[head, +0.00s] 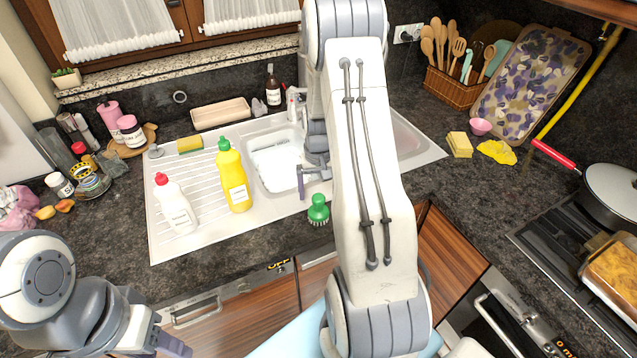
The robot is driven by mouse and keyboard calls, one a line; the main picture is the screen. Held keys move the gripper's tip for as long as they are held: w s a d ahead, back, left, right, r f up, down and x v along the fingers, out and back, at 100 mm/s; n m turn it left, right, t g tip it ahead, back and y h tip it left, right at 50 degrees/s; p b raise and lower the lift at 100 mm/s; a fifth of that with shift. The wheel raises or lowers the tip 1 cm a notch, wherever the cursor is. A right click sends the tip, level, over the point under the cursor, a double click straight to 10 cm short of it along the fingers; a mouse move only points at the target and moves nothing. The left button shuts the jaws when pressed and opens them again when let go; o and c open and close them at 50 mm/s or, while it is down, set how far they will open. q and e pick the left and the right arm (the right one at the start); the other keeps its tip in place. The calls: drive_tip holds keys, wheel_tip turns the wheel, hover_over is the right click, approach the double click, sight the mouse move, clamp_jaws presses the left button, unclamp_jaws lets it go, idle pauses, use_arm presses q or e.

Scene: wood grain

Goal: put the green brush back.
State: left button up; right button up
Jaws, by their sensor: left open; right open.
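The green brush (318,211) stands on the front edge of the sink unit, with its round knob up and its bristles down. My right gripper (313,182) is open above and behind the brush, over the sink's front edge, not holding it. My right arm hides part of that gripper and the right part of the sink (272,188). My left gripper (174,346) is low at the bottom left, in front of the counter, away from the brush and partly cut off by the frame.
A yellow bottle (236,180) and a white bottle (178,208) stand on the drainboard, left of the brush. A beige tray (220,113) and a dark soap bottle (273,88) stand behind the sink. Yellow sponges (459,144) lie on the right counter. The counter right of the brush is hidden by my arm.

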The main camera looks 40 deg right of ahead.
wheel_tip(320, 180, up, 5)
drive_tip(key=shift+b, duration=0.5)
drive_tip(key=shift+a+r, duration=0.2)
drive_tip(key=shift+a, duration=0.15)
drive_tip(key=s+a+r+n, duration=0.1)
drive_tip(key=a+r+n, duration=0.25)
drive_tip(key=a, duration=0.65)
drive_tip(key=s+a+r+n, duration=0.2)
drive_tip(key=a+r, duration=0.2)
drive_tip(key=a, duration=0.6)
drive_tip(key=s+a+r+n, duration=0.1)
drive_tip(key=s+a+n, duration=0.3)
drive_tip(key=s, duration=0.5)
drive_tip(key=s+a+r+n+y, duration=0.1)
drive_tip(key=s+a+n, duration=0.3)
drive_tip(key=s+a, duration=0.5)
drive_tip(key=shift+s+a+r, duration=0.15)
drive_tip(key=shift+s+r, duration=0.1)
drive_tip(key=shift+r, duration=0.35)
wheel_tip(320, 180, down, 4)
drive_tip(key=b, duration=0.4)
